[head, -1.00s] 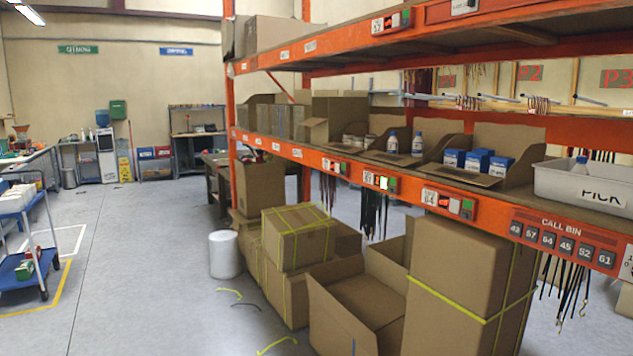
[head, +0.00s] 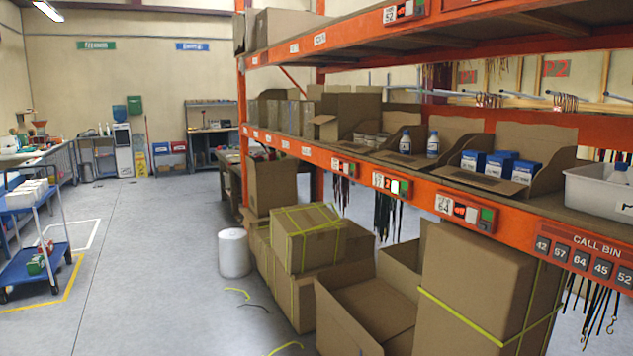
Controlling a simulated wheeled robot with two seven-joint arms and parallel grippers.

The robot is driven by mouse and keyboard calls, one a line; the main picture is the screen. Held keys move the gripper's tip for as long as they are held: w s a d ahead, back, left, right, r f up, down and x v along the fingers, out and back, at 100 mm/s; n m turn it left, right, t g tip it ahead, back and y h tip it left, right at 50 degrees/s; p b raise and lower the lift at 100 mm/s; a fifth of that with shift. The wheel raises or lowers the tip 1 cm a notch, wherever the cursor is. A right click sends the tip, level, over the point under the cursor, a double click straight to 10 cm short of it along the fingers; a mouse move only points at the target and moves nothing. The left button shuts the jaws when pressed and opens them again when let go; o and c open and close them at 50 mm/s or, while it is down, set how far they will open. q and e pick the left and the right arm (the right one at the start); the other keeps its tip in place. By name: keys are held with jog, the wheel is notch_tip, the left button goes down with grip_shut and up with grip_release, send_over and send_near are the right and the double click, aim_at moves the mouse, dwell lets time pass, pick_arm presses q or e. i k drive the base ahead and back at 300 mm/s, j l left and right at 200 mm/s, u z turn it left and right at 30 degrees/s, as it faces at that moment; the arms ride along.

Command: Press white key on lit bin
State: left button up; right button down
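Three control units sit along the orange front beam of the middle shelf. The middle unit (head: 391,185) is below the bin of white-and-blue bottles (head: 418,145). It has a red display and a key area that looks brighter than on its neighbours. The right unit (head: 466,211), labelled 64, is below the bin of blue boxes (head: 501,167). It has a red display, a pale key and a green key. The left unit (head: 345,167) is below the bin of small jars (head: 370,139) and is small in view. Neither of my grippers is in view.
A CALL BIN panel (head: 588,256) with number tiles is on the beam at right, below a white tote (head: 598,190). Cardboard boxes (head: 490,290) stand on the floor under the shelf. A blue cart (head: 38,262) is at left.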

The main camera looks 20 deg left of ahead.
aim_at(394, 184)
jog(key=i+l+u, duration=0.7)
jog(key=l+u, duration=0.2)
jog(key=i+l, duration=0.15)
jog(key=l, duration=0.15)
jog(key=i+l, duration=0.15)
jog(key=i+l+u, duration=0.1)
jog(key=l, duration=0.3)
